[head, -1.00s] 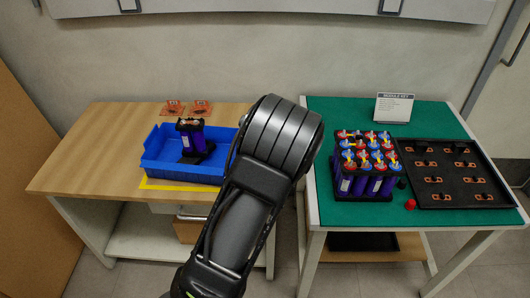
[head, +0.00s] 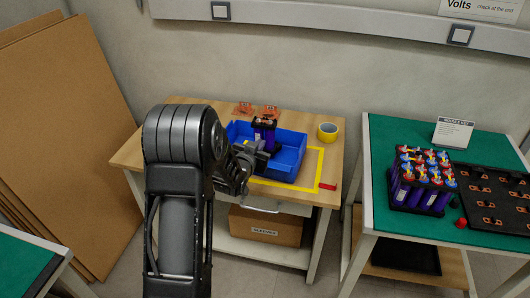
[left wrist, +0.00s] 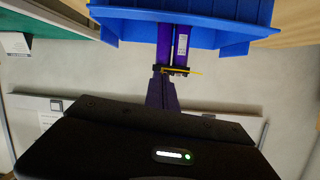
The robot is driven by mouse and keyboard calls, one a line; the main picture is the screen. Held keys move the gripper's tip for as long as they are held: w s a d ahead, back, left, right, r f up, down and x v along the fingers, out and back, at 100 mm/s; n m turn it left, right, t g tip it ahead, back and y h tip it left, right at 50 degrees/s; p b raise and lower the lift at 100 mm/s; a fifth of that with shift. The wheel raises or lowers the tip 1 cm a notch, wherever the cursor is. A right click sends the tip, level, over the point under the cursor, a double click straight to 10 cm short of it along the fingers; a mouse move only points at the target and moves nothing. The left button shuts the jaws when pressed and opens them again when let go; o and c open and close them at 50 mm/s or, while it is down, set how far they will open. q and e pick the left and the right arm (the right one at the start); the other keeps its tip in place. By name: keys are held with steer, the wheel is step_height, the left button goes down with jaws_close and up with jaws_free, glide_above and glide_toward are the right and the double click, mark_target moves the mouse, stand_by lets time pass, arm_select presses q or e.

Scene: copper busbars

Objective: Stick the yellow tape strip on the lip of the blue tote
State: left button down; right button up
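The blue tote (head: 290,160) stands on the wooden table, with purple cells (head: 264,134) upright in it. My left gripper (head: 252,152) is at the tote's left front side in the head view, partly hidden by my arm. In the left wrist view the tote (left wrist: 200,14) is at the top. There, the fingers of my left gripper (left wrist: 167,76) are close together, with a thin yellow tape strip (left wrist: 192,72) sticking out to the right at their tips. The strip appears apart from the tote's lip. My right gripper is not in view.
A yellow tape roll (head: 328,133) stands right of the tote. A yellow outline (head: 319,170) marks the tabletop around the tote, with a red object (head: 327,187) near its corner. Copper pieces (head: 244,109) lie behind. A green table (head: 390,225) with a cell module (head: 423,180) stands right.

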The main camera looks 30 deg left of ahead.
arm_select(q)
steer(key=shift+s+a, duration=0.1)
steer(key=shift+a, duration=0.1)
steer(key=shift+f, duration=0.1)
step_height(320, 180, down, 6)
steer(key=b, duration=0.4)
steer(key=shift+f+b, duration=0.2)
steer(key=shift+b, duration=0.15)
steer(key=shift+s+f+b, duration=0.15)
steer(key=shift+f+b, duration=0.4)
steer(key=shift+b, duration=0.15)
stand_by(2.5)
steer(key=c, duration=2.1)
jaws_free()
steer(key=shift+c, duration=0.2)
